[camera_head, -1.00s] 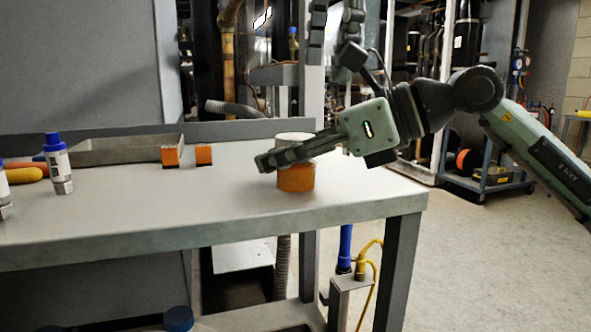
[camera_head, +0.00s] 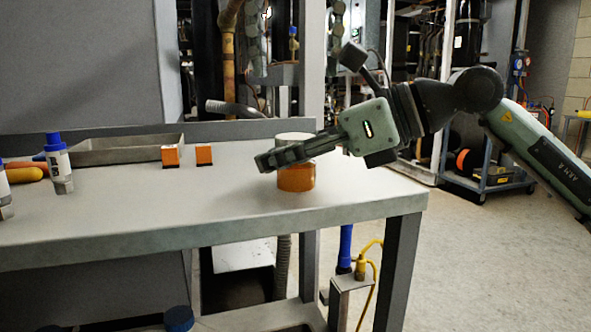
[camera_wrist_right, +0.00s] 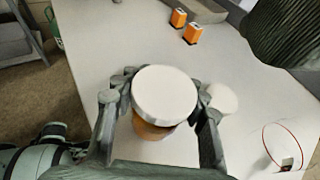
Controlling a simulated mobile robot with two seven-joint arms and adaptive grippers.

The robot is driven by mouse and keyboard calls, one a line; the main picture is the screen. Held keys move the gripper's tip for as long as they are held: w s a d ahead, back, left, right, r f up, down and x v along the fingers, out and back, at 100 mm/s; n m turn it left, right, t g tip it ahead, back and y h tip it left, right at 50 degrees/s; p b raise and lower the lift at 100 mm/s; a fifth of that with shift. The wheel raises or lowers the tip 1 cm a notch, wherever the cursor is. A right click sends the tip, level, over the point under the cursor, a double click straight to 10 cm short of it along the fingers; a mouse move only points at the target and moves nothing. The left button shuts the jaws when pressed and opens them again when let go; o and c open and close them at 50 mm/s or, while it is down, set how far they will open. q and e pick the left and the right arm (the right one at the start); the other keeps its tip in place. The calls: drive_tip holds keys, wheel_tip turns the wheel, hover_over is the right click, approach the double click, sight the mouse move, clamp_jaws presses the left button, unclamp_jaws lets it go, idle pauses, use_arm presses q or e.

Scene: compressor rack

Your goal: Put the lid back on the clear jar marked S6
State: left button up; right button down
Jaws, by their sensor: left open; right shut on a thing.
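The jar (camera_head: 297,179) stands near the right end of the bench, with orange contents low in it and a white top. In the right wrist view, a white round lid (camera_wrist_right: 164,94) covers its top and looks seated; any small gap is hidden. The S6 mark is not visible. My right gripper (camera_head: 262,161) is shut around the jar's side, and its fingers show on both sides of the jar in the wrist view (camera_wrist_right: 160,105).
Two orange boxes (camera_head: 187,155) and a grey tray (camera_head: 125,149) stand farther left. A blue-capped bottle (camera_head: 60,165) is at the far left. A pale round patch (camera_wrist_right: 222,98) lies beside the jar. The bench front is clear.

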sight(295, 136)
use_arm(q)
drive_tip(key=shift+f, duration=4)
drive_tip(key=c, duration=1.2)
drive_tip(key=m, duration=0.2)
drive_tip(key=shift+f+m, duration=0.1)
drive_tip(key=shift+m, duration=0.3)
drive_tip(key=shift+c, duration=0.2)
drive_tip(key=m, duration=0.4)
drive_tip(key=shift+a, duration=0.1)
drive_tip(key=o, duration=1.3)
